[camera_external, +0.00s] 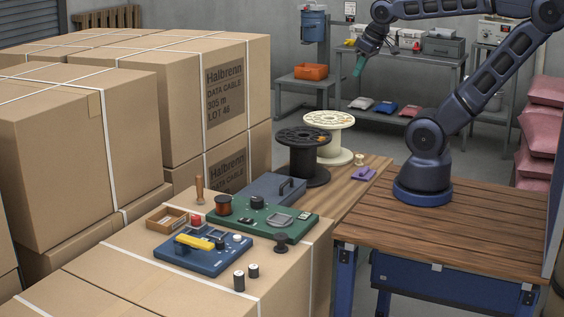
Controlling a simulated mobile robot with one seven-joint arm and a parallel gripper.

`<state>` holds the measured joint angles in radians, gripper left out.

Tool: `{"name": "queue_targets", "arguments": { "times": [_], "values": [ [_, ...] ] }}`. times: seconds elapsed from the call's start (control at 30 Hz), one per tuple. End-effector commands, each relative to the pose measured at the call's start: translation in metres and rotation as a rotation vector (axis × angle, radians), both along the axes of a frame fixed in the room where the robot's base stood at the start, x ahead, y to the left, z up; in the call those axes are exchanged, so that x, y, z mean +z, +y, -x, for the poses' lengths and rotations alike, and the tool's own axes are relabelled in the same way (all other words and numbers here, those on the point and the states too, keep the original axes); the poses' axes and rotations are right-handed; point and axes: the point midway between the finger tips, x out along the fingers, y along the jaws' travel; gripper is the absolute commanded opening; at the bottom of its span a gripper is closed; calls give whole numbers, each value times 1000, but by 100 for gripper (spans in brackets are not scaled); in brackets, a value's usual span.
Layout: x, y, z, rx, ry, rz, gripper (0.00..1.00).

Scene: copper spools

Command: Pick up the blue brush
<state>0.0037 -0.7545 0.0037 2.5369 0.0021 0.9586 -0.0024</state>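I cannot make out a clear blue brush. My gripper (364,53) hangs from the raised arm at the top, high above and behind the wooden boards. A small teal piece (359,67) shows at its tip; I cannot tell whether it is held, part of the fingers, or behind them. The finger gap is too small to read. A small purple-blue object (363,174) lies on the wooden board, right of the spools, well below my gripper; its exact shape is unclear.
A black spool (303,165) and a cream spool (329,130) stand on the wooden board. Blue (203,259) and green (300,232) devices lie on the front carton. Tall cartons (110,160) fill the left. The brown tabletop (450,238) is clear beside my base.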

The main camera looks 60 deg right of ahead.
Motion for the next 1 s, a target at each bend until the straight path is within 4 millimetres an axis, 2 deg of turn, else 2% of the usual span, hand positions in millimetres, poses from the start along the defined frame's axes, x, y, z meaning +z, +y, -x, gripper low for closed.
{"name": "queue_targets", "arguments": {
  "times": [0.03,0.3,0.37,0.63,0.73,0.87,1.0],
  "values": [
    [0,0,0,0,0,0,16],
    [0,0,0,0,0,0,69],
    [0,0,0,0,0,0,78],
    [0,0,-1,0,0,-1,78],
    [-3,2,-7,5,3,-8,78],
    [-14,7,-27,18,10,-28,78],
    [-32,16,-56,32,17,-57,78]
  ]
}}
